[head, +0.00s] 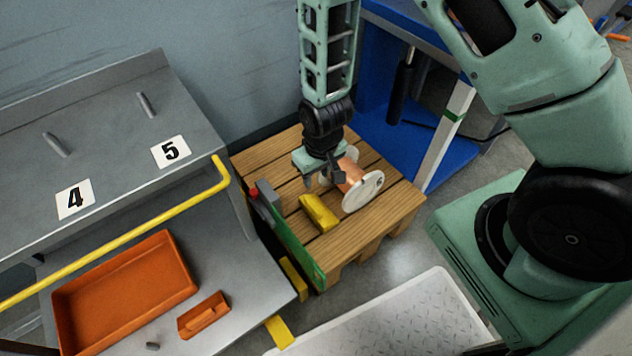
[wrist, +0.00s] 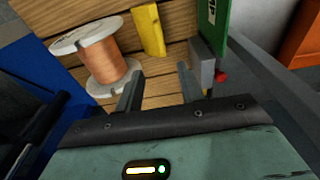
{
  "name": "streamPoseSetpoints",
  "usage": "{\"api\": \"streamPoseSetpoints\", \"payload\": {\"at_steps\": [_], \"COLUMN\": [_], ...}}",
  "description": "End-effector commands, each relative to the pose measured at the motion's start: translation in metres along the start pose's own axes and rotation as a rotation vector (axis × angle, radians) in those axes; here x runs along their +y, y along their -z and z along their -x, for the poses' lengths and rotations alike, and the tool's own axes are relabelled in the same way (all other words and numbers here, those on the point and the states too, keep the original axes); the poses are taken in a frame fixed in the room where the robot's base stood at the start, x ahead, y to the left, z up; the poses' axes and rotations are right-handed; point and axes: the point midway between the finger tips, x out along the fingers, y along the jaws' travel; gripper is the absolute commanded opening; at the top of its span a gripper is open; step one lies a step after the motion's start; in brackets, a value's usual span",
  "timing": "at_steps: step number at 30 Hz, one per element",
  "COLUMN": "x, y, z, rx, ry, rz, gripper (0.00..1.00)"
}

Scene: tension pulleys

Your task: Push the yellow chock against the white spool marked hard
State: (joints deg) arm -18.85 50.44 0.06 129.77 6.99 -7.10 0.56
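The yellow chock (head: 320,213) lies on the wooden pallet (head: 392,212), left of the spool in the head view. The spool (head: 364,191) has white flanges and copper-coloured wire, lies on its side, and bears a small dark mark on its near flange. In the wrist view the chock (wrist: 150,33) is right of the spool (wrist: 101,52), with a narrow strip of wood showing between them. My gripper (head: 322,182) hangs over the pallet behind the chock. In the wrist view its fingers (wrist: 158,74) are apart with nothing between them.
A grey block with a red knob (head: 266,199) and a green board (head: 302,254) line the pallet's left edge. A grey bench with a yellow rail (head: 130,241) and an orange tray (head: 125,290) stands left. A blue frame (head: 425,158) stands behind right.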

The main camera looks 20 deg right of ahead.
Motion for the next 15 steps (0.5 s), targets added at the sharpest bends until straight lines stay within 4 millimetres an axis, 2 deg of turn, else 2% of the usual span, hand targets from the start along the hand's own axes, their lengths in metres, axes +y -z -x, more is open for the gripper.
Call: {"api": "streamPoseSetpoints", "payload": {"at_steps": [5,15], "x": [0.002,0.002], "y": [-0.001,-0.002], "z": [-0.016,-0.078], "rx": [0.000,-0.002], "ry": [-0.003,-0.002], "rz": [-0.002,-0.002], "gripper": [0.38,0.38]}}
